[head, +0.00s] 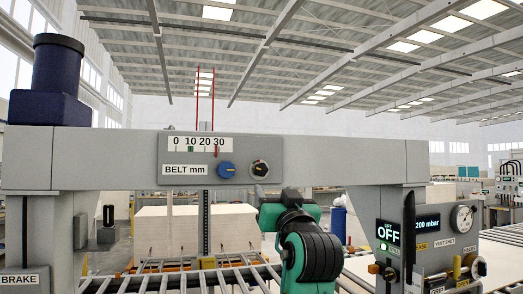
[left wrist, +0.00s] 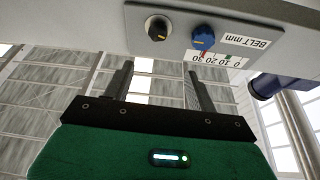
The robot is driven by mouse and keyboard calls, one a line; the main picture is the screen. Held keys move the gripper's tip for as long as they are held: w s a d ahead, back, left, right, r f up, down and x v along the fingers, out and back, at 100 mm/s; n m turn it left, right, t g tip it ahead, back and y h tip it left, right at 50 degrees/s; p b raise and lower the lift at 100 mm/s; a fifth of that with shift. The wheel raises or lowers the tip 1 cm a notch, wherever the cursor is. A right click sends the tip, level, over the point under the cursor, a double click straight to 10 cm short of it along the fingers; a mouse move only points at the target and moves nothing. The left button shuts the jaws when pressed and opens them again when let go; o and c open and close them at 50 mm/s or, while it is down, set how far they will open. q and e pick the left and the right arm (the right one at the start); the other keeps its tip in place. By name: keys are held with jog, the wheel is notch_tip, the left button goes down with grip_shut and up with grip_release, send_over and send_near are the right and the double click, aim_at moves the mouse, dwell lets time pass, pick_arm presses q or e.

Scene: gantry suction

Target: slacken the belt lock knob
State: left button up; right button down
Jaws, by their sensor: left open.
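Two round knobs sit on the grey beam's front plate, right of the words BELT mm: a blue knob (head: 226,170) and a black knob (head: 260,169) with a pale pointer mark. No label tells which is the belt lock. The belt scale (head: 197,144) reads 0 to 30, with a green mark near 10 and a red one near 30. The left wrist view shows the black knob (left wrist: 158,28) and blue knob (left wrist: 203,38) upside down, beyond my left gripper (left wrist: 160,68). Its fingers are apart, empty and touch neither knob. My right gripper is out of view.
The grey beam (head: 350,163) spans the front, with a dark blue cylinder (head: 58,65) on its left end. A control box (head: 430,242) reading OFF, with a gauge and black lever, stands at right. Rollers (head: 190,280) run below. White stacked sheets (head: 165,228) stand behind.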

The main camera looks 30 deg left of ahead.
pick_arm(q)
jog(key=m+p, duration=0.1)
jog(key=p, duration=0.3)
send_near(262, 171)
jog(key=a+r, duration=0.1)
jog(key=p+x, duration=0.3)
jog(key=x, duration=0.3)
jog(key=shift+w+a+p, duration=0.1)
jog(key=shift+w+p, duration=0.25)
jog(key=shift+w, duration=0.1)
jog(key=shift+w+a+r, duration=0.15)
jog(key=shift+w+a, duration=0.2)
jog(key=shift+a, duration=0.1)
jog(key=shift+w, duration=0.15)
jog(key=c, duration=1)
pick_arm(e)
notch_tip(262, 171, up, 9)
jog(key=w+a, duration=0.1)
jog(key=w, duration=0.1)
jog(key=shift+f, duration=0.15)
